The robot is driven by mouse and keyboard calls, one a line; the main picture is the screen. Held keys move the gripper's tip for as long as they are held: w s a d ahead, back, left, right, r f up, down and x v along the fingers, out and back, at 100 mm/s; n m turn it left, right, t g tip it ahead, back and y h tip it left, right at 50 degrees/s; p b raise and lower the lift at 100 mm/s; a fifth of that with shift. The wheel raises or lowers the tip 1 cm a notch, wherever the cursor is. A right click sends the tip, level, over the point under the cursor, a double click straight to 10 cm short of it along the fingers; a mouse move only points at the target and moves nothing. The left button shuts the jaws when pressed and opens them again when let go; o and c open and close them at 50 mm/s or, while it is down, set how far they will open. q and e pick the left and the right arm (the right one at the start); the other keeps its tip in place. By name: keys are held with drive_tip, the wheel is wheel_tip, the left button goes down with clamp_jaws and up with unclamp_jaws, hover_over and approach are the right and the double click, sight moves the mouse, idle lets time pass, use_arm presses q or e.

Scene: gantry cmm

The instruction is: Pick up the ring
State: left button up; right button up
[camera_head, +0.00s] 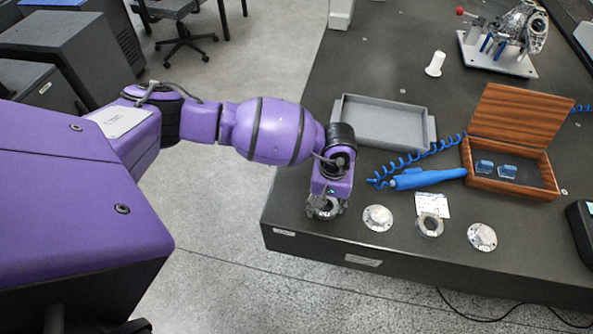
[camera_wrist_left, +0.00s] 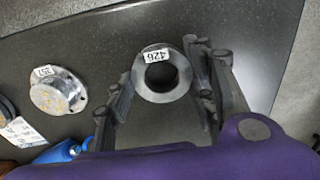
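A grey metal ring (camera_wrist_left: 140,80) with a white label reading 426 lies flat on the dark table near its edge. In the left wrist view it sits between the two black fingers of my left gripper (camera_wrist_left: 158,64). The fingers are spread, one on each side of the ring; I cannot tell whether either touches it. In the head view my left gripper (camera_head: 325,207) points down at the table's near left corner and mostly hides this ring. Another ring (camera_head: 429,234) lies further right by a white card. My right gripper is not in view.
Round flanged discs (camera_head: 378,218) and (camera_head: 482,237) lie along the front edge. Behind are a blue handheld tool (camera_head: 428,178) with coiled cable, a grey tray (camera_head: 432,133) and an open wooden box (camera_head: 515,120). A white part (camera_head: 435,64) stands further back.

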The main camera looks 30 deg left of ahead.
use_arm(q)
drive_tip(key=shift+w+r, duration=0.15)
drive_tip(key=c, duration=0.8)
